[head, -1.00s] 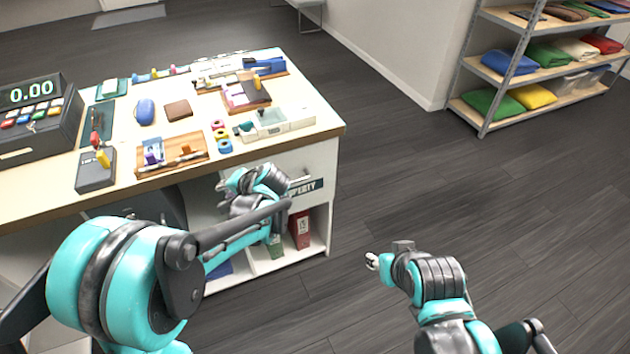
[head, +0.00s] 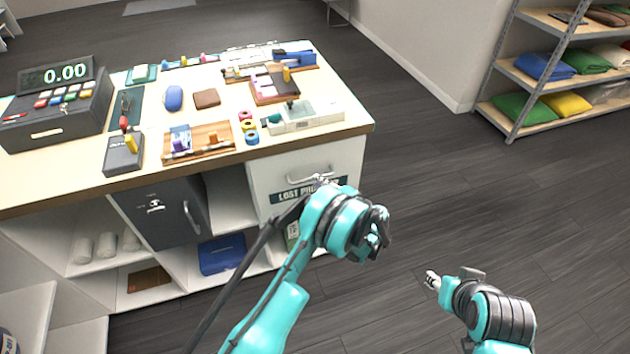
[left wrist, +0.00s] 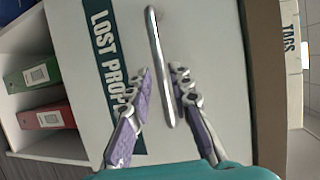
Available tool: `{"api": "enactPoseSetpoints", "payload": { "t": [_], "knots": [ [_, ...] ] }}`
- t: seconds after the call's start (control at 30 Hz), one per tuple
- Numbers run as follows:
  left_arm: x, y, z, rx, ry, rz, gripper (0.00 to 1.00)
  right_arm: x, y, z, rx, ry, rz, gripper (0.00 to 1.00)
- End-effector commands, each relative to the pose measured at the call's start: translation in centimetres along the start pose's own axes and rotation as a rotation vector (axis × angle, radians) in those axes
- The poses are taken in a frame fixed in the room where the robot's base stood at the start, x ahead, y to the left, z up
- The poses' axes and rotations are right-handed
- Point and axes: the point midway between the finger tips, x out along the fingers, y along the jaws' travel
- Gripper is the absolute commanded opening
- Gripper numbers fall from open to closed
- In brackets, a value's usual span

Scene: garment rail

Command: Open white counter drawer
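The white counter drawer (head: 265,176) is at the counter's right end and looks flush. Its front has a silver bar handle (head: 311,179) and a dark "LOST PROPERTY" label, partly hidden by my left arm. My left gripper (head: 321,183) is at the drawer front, near the handle. In the left wrist view, the open fingers of my left gripper (left wrist: 161,72) lie on either side of the handle (left wrist: 154,35), with gaps showing; contact is not visible. My right gripper (head: 432,280) is over the floor at lower right, away from the counter, too small to tell open or shut.
The wooden countertop (head: 350,122) holds a cash register (head: 50,105), trays and small items. A dark grey locker door (head: 160,212) and open shelves are left of the drawer. A storage rack (head: 517,120) stands at the back right. The floor right of the counter is clear.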

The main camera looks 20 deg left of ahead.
Motion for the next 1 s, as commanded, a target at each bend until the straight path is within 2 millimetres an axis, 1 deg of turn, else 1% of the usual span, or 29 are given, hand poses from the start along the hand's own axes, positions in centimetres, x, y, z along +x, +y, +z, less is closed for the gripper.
{"api": "enactPoseSetpoints", "payload": {
  "t": [0.03, 0.1, 0.2, 0.3, 0.57, 0.6, 0.67, 0.7, 1.0],
  "knots": [
    [1.0, 0.3, 0.0, 0.000, -0.001, 0.000, 0.20, 0.5, 0.0, 0.3, 0.000, 0.000, 0.000, 0.40],
    [2.1, 0.2, 0.0, 0.000, -0.002, 0.001, 0.20, 0.7, 0.0, 0.5, 0.000, 0.000, 0.000, 0.40],
    [3.2, 0.2, 0.0, 0.000, 0.000, 0.001, 0.20, 1.0, 0.0, 0.7, 0.000, 0.000, 0.000, 0.40],
    [3.8, 0.1, 0.0, 0.000, 0.000, 0.001, 0.20, 1.1, 0.0, 0.8, 0.000, 0.000, 0.000, 0.40],
    [4.0, 0.0, -0.1, 0.000, 0.002, 0.001, 0.20, 1.1, 0.0, 0.8, 0.000, 0.000, 0.000, 0.40],
    [4.0, 0.0, -0.1, 0.000, 0.002, 0.001, 0.18, 1.1, 0.0, 0.8, 0.000, 0.000, 0.000, 0.40],
    [4.0, 0.0, -0.1, 0.000, 0.002, 0.001, 0.02, 1.1, 0.0, 0.8, 0.000, 0.000, 0.000, 0.40],
    [4.0, 0.0, -0.1, 0.000, 0.002, 0.001, 0.00, 1.1, 0.0, 0.8, 0.000, 0.000, 0.000, 0.40],
    [4.0, 0.0, -0.1, 0.000, 0.002, 0.002, 0.00, 1.1, 0.0, 0.8, 0.000, 0.000, 0.000, 0.40]
  ]
}}
